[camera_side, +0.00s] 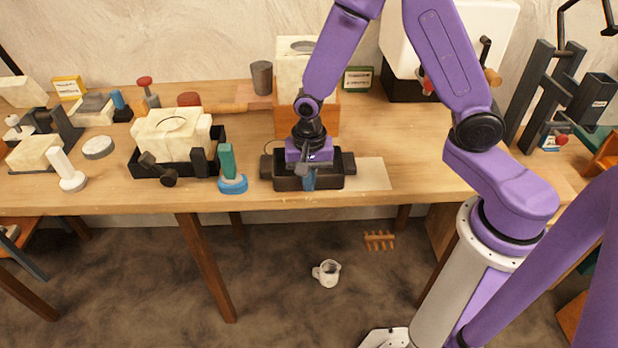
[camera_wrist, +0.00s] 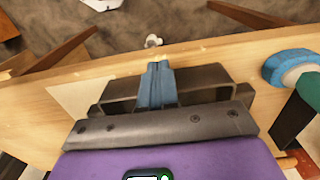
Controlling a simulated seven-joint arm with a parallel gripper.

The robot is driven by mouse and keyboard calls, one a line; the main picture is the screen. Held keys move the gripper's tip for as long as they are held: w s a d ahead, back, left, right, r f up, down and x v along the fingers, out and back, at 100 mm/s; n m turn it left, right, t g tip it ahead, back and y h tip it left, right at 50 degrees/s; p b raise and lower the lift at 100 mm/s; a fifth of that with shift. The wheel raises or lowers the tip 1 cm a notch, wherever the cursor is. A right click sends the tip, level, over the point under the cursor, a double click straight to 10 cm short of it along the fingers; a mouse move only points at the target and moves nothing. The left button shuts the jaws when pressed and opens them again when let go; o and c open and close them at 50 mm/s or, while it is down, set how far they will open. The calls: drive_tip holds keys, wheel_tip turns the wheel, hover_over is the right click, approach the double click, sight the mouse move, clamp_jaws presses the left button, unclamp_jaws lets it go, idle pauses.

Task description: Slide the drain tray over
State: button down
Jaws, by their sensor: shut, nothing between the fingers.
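The drain tray (camera_side: 332,184) is a dark, shallow, open box near the table's front edge in the side view. Parts of its dark walls show on both sides of the fingers in the wrist view (camera_wrist: 205,78). My gripper (camera_side: 308,182) points down at the tray, its blue fingers closed together with nothing between them. They overlap the tray's front wall in the side view. The fingers also show in the wrist view (camera_wrist: 158,75). Whether they touch the wall cannot be told. My gripper's body hides much of the tray.
A pale flat patch (camera_side: 371,174) lies on the table just right of the tray. A blue-based, green-handled tool (camera_side: 231,178) stands left of it. An orange-based plaster block (camera_side: 320,112) stands behind. A white mug (camera_side: 327,272) lies on the floor below the front edge.

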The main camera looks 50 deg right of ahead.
drive_tip(key=shift+w+d, duration=0.15)
drive_tip(key=shift+d, duration=0.05)
drive_tip(key=w+d, duration=0.5)
drive_tip(key=shift+w+d, duration=0.3)
idle(0.4)
drive_tip(key=shift+s+a, duration=0.4)
drive_tip(key=shift+a, duration=0.05)
drive_tip(key=shift+s+a, duration=1.1)
wheel_tip(320, 180, up, 9)
drive_tip(key=s+r+n, duration=0.3)
drive_tip(key=s+n, duration=0.7)
drive_tip(key=s, duration=0.2)
drive_tip(key=s+d+r+n, duration=0.1)
drive_tip(key=s+r+n, duration=0.2)
drive_tip(key=s+n, duration=0.8)
drive_tip(key=shift+s+d+r+n, duration=0.2)
drive_tip(key=shift+s+n, duration=0.1)
drive_tip(key=shift+s, duration=0.5)
